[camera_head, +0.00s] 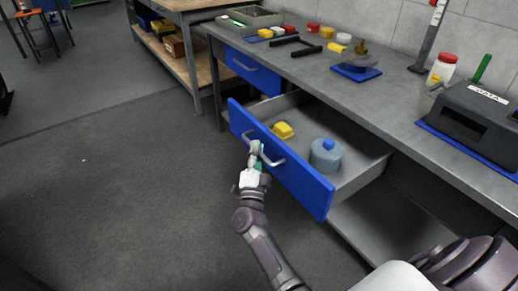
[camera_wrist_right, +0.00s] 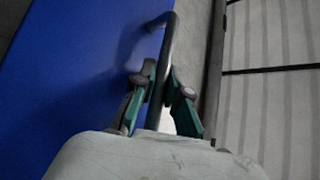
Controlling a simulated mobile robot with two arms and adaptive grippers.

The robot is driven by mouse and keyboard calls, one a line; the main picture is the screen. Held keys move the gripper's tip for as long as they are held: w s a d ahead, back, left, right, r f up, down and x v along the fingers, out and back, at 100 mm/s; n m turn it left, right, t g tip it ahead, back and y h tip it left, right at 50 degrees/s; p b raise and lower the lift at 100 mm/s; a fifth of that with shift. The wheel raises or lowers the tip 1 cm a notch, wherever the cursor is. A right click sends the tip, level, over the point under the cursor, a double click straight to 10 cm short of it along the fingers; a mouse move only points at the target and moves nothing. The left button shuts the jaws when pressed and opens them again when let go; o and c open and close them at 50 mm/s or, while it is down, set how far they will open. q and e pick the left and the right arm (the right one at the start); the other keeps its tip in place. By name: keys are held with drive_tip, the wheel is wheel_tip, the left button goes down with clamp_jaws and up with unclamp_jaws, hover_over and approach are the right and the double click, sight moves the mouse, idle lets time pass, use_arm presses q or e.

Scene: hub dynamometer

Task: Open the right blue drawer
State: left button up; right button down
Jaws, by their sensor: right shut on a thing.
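The right blue drawer (camera_head: 300,176) stands pulled out from under the grey workbench, with its inside showing. A yellow object (camera_head: 283,130) and a blue-grey round container (camera_head: 326,155) lie in it. My right gripper (camera_head: 257,152) is at the bar handle (camera_head: 272,160) on the drawer's front. In the right wrist view the green-padded fingers (camera_wrist_right: 168,95) are shut around the handle bar (camera_wrist_right: 168,45), beside the blue front panel (camera_wrist_right: 75,85). The left blue drawer (camera_head: 252,72) looks closed. My left gripper does not show.
The grey workbench top (camera_head: 330,75) bears small jars, black-handled tools, a device on a blue mat and a dark box (camera_head: 480,118). A lower shelf (camera_head: 390,225) is under the open drawer. The floor (camera_head: 110,190) to the left is clear.

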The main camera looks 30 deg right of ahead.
drive_tip(key=shift+a, duration=0.1)
idle(0.3)
drive_tip(key=c, duration=1.2)
unclamp_jaws()
drive_tip(key=v, duration=0.7)
drive_tip(key=shift+s+a+f, duration=0.1)
drive_tip(key=shift+s+a, duration=0.05)
drive_tip(key=shift+s, duration=0.05)
